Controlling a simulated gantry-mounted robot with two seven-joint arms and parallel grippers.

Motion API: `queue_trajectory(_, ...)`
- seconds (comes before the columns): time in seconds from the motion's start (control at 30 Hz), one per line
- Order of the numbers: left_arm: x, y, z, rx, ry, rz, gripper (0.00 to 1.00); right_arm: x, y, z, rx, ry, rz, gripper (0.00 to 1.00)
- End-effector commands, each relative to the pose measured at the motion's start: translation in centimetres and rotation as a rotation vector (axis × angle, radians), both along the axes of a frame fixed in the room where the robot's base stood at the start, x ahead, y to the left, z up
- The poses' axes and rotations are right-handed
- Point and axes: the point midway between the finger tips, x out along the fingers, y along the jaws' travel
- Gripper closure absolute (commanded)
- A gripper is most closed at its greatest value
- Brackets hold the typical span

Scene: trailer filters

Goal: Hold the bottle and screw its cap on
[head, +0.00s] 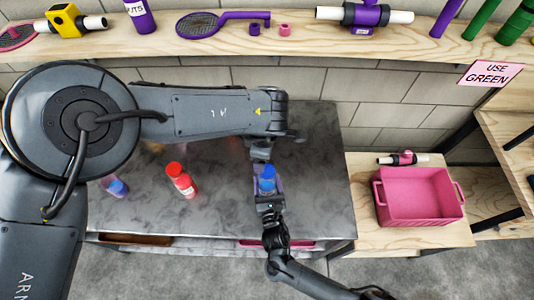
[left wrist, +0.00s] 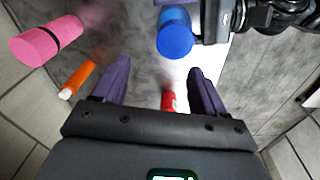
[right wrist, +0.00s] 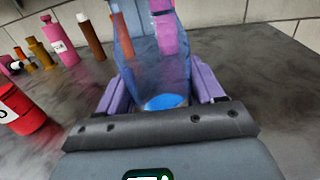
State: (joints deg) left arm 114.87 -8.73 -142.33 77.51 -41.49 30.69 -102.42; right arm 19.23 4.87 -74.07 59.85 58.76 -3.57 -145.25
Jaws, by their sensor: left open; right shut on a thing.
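A translucent blue bottle (right wrist: 150,65) stands between the purple fingers of my right gripper (right wrist: 158,90), which is shut on it. A blue cap-like top (head: 267,172) shows there in the head view and also in the left wrist view (left wrist: 175,38). Whether it is a separate cap seated on the bottle is unclear. My left gripper (head: 262,152) is just above and behind the bottle in the head view. In the left wrist view its purple fingers (left wrist: 160,85) are apart and empty, with the blue top beyond their tips.
A red bottle (head: 182,180) and a blue-topped bottle (head: 115,185) stand left on the grey table (head: 220,215). A pink bottle (left wrist: 48,42) and orange bottle (left wrist: 78,78) show in the left wrist view. A pink crate (head: 420,218) is right. A shelf (head: 400,38) runs behind.

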Motion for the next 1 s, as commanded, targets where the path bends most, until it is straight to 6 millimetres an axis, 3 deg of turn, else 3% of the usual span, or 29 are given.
queue_trajectory(0.5, 1.4, 0.0, 2.1, -0.099, -0.16, 1.233, 0.29, 0.0, 0.0, -0.1, -0.001, 0.002, 0.0, 1.0)
queue_trajectory(1.0, 1.1, -0.4, 3.7, -0.243, -0.229, 2.434, 0.29, 0.0, 0.0, -0.1, -0.001, 0.001, 0.0, 1.0)
